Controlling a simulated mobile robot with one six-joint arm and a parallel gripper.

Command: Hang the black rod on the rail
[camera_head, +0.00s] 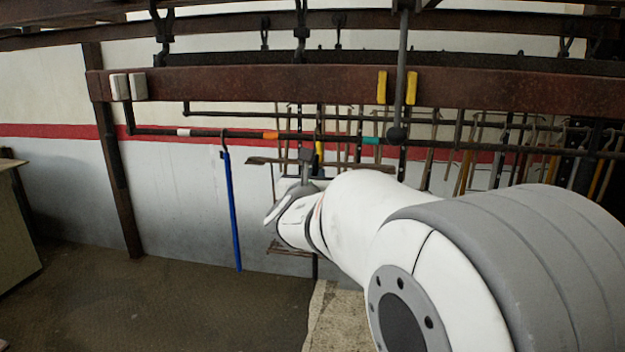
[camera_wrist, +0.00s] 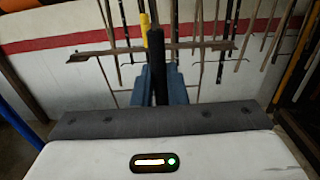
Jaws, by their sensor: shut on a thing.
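My gripper (camera_wrist: 162,88) shows its blue-grey fingers in the wrist view, shut on the upright black rod (camera_wrist: 158,62). In the head view, my gripper (camera_head: 306,168) is just below the rail and partly hidden by my arm. The dark rail (camera_head: 205,133) runs across the back wall, with white, orange and teal bands. A dark upright piece with a yellow part (camera_head: 319,150) shows by the gripper, between the orange and teal bands. I cannot tell whether the black rod's upper end touches the rail.
A blue rod (camera_head: 231,210) hangs from the rail left of my gripper. Several thin tools (camera_head: 465,160) hang close together at the right. A rusty beam (camera_head: 250,84) crosses above the rail. The rail between its white and orange bands is mostly clear.

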